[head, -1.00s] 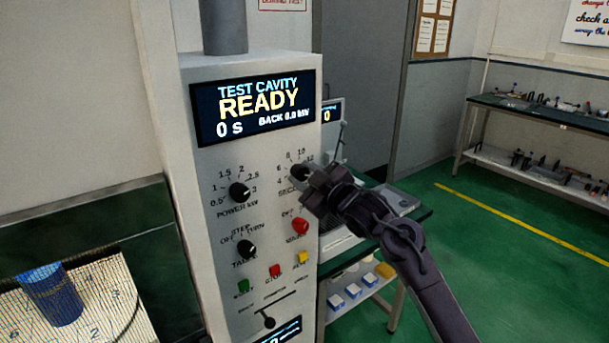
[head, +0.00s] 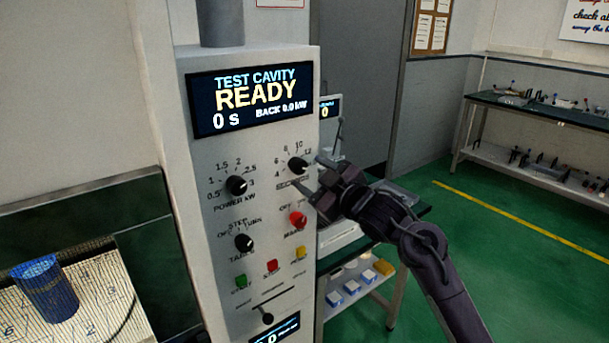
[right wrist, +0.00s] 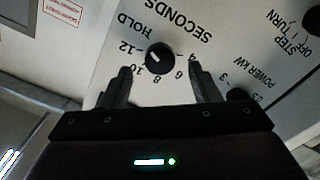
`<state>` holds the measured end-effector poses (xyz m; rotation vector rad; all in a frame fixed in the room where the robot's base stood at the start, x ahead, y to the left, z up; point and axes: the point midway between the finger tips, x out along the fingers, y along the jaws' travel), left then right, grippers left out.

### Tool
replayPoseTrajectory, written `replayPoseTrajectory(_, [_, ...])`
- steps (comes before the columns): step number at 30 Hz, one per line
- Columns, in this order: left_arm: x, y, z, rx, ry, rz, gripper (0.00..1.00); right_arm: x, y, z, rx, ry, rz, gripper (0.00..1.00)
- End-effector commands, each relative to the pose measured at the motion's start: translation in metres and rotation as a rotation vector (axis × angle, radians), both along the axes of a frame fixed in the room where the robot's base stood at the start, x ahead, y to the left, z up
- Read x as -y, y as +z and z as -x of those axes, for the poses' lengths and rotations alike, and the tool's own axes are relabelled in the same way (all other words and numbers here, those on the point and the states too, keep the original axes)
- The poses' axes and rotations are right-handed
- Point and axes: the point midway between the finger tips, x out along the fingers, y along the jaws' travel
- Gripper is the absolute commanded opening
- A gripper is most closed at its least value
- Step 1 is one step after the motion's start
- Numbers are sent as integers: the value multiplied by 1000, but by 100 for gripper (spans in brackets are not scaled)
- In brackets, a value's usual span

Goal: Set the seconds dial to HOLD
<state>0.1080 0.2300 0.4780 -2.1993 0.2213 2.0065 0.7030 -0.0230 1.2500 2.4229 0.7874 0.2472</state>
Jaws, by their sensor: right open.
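The seconds dial (head: 298,166) is a black round knob at the upper right of the control panel. It also shows in the right wrist view (right wrist: 160,57), with numbers around it and the word HOLD beyond the 12. Its white mark appears to point toward the 12 side, not clearly at HOLD. My right gripper (head: 308,174) is open just in front of and to the right of the dial. My left gripper is out of view.
The display (head: 255,98) reads READY and 0 s. The power dial (head: 236,185) is to the left, the step/turn dial (head: 243,242) lower, and a red knob (head: 298,219) just below the gripper. Coloured buttons and a slider sit lower. A blue cylinder (head: 47,288) stands at left.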

Motion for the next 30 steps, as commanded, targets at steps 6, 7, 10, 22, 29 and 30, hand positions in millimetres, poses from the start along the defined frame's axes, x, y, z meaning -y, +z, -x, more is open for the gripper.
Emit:
replayPoseTrajectory(6, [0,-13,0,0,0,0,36,18,-2,24,1,-1,0,56])
replayPoseTrajectory(7, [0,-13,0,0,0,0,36,19,-2,26,0,0,0,56])
replayPoseTrajectory(10, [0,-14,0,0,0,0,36,21,-1,31,-1,2,1,56])
replayPoseTrajectory(22, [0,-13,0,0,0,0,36,25,-13,27,-24,-8,-6,56])
replayPoseTrajectory(29, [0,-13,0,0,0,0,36,51,-139,5,-248,-101,-62,56])
replayPoseTrajectory(30, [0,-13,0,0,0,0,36,58,-169,4,-298,-124,-74,56])
